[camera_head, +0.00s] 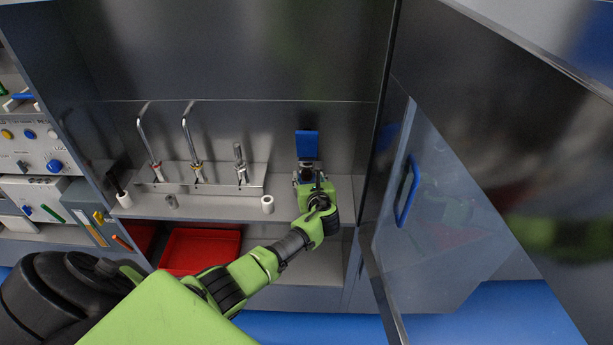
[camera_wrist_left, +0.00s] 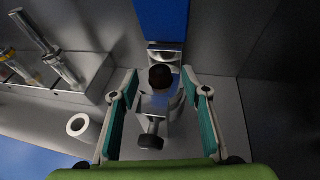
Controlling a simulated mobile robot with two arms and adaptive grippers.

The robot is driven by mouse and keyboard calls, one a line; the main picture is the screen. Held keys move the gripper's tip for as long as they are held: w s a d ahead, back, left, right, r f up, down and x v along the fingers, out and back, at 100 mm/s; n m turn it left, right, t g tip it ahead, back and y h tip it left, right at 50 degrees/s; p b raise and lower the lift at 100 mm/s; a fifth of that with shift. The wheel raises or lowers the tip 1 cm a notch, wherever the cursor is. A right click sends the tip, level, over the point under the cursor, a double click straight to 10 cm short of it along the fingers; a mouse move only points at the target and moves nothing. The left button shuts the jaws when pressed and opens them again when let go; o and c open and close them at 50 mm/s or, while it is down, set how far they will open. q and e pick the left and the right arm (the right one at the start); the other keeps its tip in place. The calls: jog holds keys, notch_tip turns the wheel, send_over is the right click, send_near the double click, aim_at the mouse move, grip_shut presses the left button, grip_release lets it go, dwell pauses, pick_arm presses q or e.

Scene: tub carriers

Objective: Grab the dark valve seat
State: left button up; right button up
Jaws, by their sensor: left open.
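A small dark round piece (camera_wrist_left: 160,77), which looks like the dark valve seat, sits on a grey metal fixture (camera_wrist_left: 158,102) below a blue upright panel. My left gripper (camera_wrist_left: 159,74) is open, with one teal-lined finger on each side of the fixture and the dark piece between the fingertips. I cannot tell whether the fingers touch anything. In the head view my left gripper (camera_head: 308,180) reaches into the cabinet just in front of the blue panel (camera_head: 307,144) and hides most of the fixture. My right gripper is not in view.
A white ring (camera_head: 267,204) stands on the shelf left of the gripper. A metal rack (camera_head: 200,178) with upright bent tubes is further left. A red tray (camera_head: 200,249) lies below. The open cabinet door (camera_head: 440,200) with a blue handle closes off the right side.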

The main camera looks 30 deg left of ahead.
pick_arm(q)
jog(key=shift+x, duration=1.1)
jog(key=shift+r, duration=0.1)
grip_shut()
